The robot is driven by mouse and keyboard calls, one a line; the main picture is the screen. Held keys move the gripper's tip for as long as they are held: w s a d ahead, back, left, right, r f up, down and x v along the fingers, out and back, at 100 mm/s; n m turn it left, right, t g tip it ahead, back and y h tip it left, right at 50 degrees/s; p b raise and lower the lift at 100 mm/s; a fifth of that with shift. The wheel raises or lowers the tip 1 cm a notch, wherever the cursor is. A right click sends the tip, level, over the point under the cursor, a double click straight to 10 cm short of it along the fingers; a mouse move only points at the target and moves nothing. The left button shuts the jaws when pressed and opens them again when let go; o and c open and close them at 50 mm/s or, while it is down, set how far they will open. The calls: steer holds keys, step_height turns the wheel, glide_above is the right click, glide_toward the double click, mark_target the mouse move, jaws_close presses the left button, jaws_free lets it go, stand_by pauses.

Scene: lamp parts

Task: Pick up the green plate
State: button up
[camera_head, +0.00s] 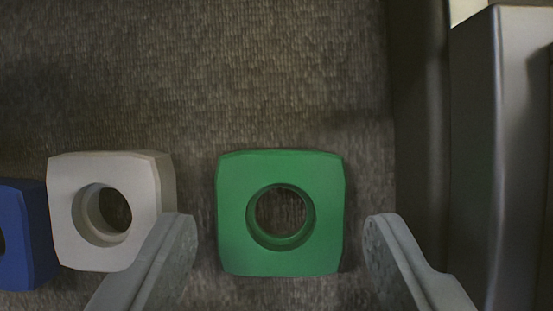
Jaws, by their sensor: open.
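The green plate (233,210) is a thick rounded square with a round hole through its middle. It lies on the carpet near the bottom centre of the view. My gripper (279,240) is open, with one grey finger on the left of the plate and the other on its right. Carpet shows between the plate and each finger, so neither finger appears to touch it. How high the fingers are above the carpet I cannot tell.
A white plate (70,215) of like shape lies to the left, its right side partly behind my left finger. A blue plate (42,245) lies beside it at the left edge. A dark grey casing (480,150) stands along the right. The carpet (200,70) above is clear.

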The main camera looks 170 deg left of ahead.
steer(key=shift+w+f, duration=0.25)
steer(key=shift+f, duration=0.25)
steer(key=shift+c, duration=0.5)
steer(key=c, duration=0.6)
steer(key=shift+r, duration=0.1)
steer(key=shift+c, duration=0.2)
step_height(320, 180, up, 9)
steer(key=d+r, duration=0.5)
steer(key=d, duration=0.6)
steer(key=shift+w+n, duration=0.4)
